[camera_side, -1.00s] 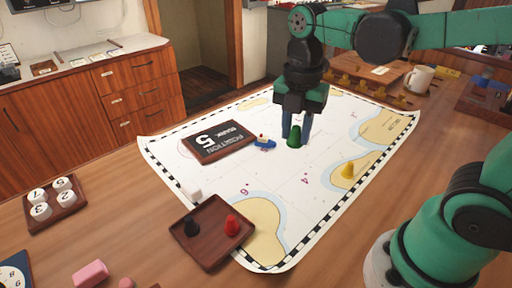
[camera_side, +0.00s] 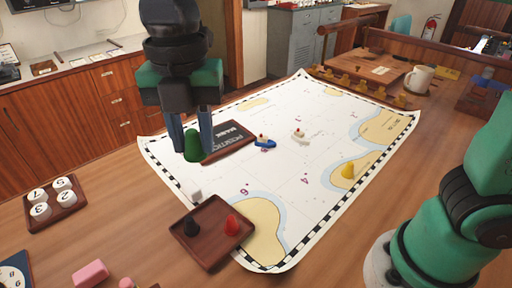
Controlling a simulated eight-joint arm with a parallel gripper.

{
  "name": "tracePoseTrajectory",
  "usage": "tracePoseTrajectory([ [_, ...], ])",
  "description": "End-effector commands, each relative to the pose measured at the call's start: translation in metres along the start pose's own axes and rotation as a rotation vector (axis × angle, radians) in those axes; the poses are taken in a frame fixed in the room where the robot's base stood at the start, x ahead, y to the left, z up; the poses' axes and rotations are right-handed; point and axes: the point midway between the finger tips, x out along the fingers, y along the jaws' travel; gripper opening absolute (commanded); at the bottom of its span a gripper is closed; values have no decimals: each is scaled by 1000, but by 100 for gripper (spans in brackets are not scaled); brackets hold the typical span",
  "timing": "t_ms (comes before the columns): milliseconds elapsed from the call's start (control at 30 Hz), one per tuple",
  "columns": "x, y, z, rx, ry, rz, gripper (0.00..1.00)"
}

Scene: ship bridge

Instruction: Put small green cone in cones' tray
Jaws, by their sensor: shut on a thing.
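The small green cone (camera_side: 193,146) is between the fingers of my gripper (camera_side: 193,140), which is shut on it. The cone is held above the left part of the chart, in front of the black "POSITION" sign. The cones' tray (camera_side: 211,261) is a dark wooden square tray at the chart's near edge. A yellow cone (camera_side: 347,171) stands on the chart at right.
The black sign (camera_side: 232,138) lies just behind my gripper. A blue toy boat (camera_side: 264,142) and a white one (camera_side: 300,135) sit on the chart (camera_side: 290,210). A small white block (camera_side: 196,196) is behind the tray. A numbered-piece tray (camera_side: 52,207) stands at left.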

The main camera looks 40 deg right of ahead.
Motion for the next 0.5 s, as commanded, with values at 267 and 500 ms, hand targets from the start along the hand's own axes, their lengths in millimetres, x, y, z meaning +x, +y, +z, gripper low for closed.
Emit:
tracePoseTrajectory([
  [267, 40, 7, -11, -31, 0, 0, 0],
  [500, 99, 7, -10, -30, 0, 0, 0],
])
